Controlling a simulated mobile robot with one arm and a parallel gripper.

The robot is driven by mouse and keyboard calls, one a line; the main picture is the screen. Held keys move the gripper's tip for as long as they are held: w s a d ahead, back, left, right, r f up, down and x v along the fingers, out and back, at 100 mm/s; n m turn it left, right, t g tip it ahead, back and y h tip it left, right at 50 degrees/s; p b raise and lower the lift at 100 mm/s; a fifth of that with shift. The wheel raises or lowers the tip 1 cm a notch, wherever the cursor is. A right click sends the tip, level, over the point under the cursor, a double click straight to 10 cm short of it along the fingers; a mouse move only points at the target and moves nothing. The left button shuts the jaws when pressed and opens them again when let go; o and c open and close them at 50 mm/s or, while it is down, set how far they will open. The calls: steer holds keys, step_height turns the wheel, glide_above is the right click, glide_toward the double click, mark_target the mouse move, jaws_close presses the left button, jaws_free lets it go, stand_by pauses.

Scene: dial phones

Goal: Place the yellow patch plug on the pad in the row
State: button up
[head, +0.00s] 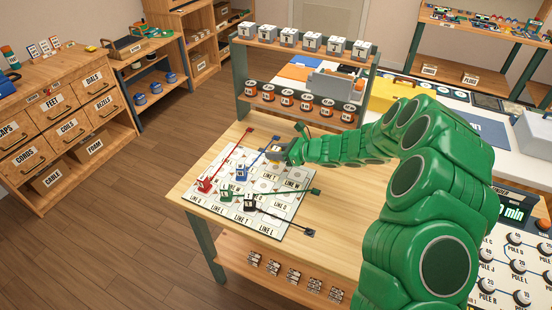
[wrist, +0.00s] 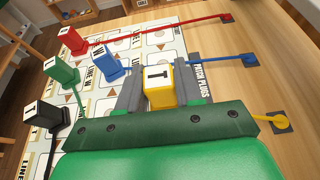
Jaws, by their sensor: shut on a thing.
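The yellow patch plug (wrist: 160,88) is a block with a white top bearing a dark mark. My gripper (wrist: 160,92) is shut on it, one grey finger on each side, near the board's "PATCH PLUGS" edge. Whether the plug touches the board I cannot tell. In the head view my gripper (head: 284,153) is at the board's far right side and largely hides the plug. The white board (head: 285,205) has rows of pads labelled with line names. Red (wrist: 72,40), blue (wrist: 108,62), green (wrist: 62,70) and black (wrist: 45,116) plugs stand on it.
Cords run from the plugs to dark square anchors; the yellow cord's anchor (wrist: 281,122) is at the right in the wrist view. Bare wood of the workbench (head: 325,225) lies right of the board. A rack (head: 300,80) of cubes and orange-black items stands behind.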

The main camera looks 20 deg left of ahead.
steer(key=shift+f, duration=1.5)
steer(key=shift+f, duration=0.15)
steer(key=o, duration=1)
steer(key=shift+o, duration=0.2)
steer(key=shift+d+r, duration=0.3)
steer(key=shift+d, duration=0.15)
steer(key=v, duration=1.1)
steer(key=shift+r, duration=0.1)
